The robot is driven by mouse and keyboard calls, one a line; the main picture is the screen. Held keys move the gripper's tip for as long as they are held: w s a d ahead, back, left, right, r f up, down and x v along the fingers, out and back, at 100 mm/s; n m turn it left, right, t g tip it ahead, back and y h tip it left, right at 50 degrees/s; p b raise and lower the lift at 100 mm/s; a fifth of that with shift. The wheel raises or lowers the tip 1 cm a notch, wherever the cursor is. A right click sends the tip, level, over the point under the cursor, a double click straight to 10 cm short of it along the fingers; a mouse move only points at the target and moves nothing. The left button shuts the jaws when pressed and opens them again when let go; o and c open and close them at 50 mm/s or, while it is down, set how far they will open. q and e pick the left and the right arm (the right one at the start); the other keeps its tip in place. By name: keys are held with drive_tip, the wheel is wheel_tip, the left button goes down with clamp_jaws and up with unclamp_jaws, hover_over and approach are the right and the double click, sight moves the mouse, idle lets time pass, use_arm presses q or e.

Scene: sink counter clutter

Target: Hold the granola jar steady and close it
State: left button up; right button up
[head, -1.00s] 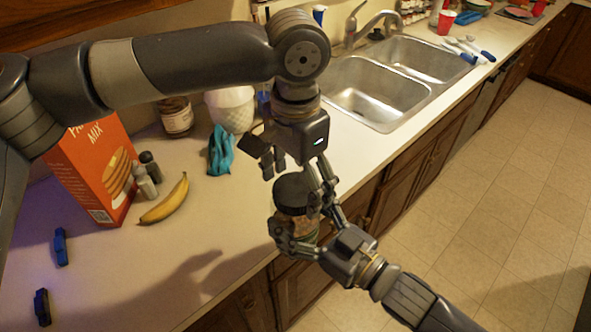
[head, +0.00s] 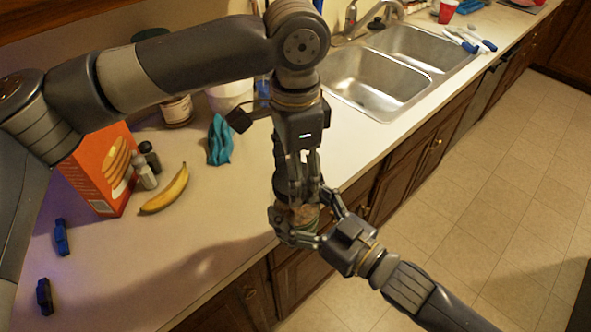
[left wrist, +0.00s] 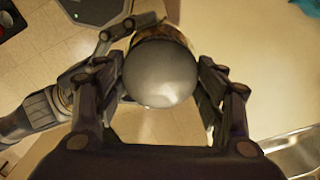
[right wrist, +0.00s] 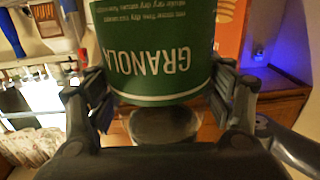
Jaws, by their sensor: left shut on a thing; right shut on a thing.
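The granola jar (head: 300,214) is held off the counter's front edge, mostly hidden by fingers in the head view. Its green label, upside down, fills the top of the right wrist view (right wrist: 160,50). My right gripper (head: 303,226) comes from the lower right and is shut around the jar's body. My left gripper (head: 297,190) points down from above and is shut on the lid. The round grey lid (left wrist: 160,75) lies between its fingers in the left wrist view, with the jar just behind it. Whether the lid is fully seated cannot be told.
On the counter are an orange pancake-mix box (head: 103,170), small shakers (head: 147,167), a banana (head: 165,190), a teal cloth (head: 220,140) and blue clips (head: 61,237). A double sink (head: 375,80) is behind. Open floor (head: 480,210) lies to the right.

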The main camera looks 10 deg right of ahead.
use_arm(q)
drive_tip(key=o, duration=1.2)
drive_tip(key=shift+c, duration=0.2)
drive_tip(key=shift+r, duration=0.1)
drive_tip(key=shift+r, duration=2.2)
drive_tip(key=shift+c, duration=0.4)
drive_tip(key=shift+w+r+n, duration=0.1)
drive_tip(key=shift+r+n, duration=0.75)
drive_tip(key=shift+n, duration=0.15)
drive_tip(key=r+n, duration=0.1)
drive_tip(key=n, duration=0.2)
drive_tip(key=shift+r, duration=0.4)
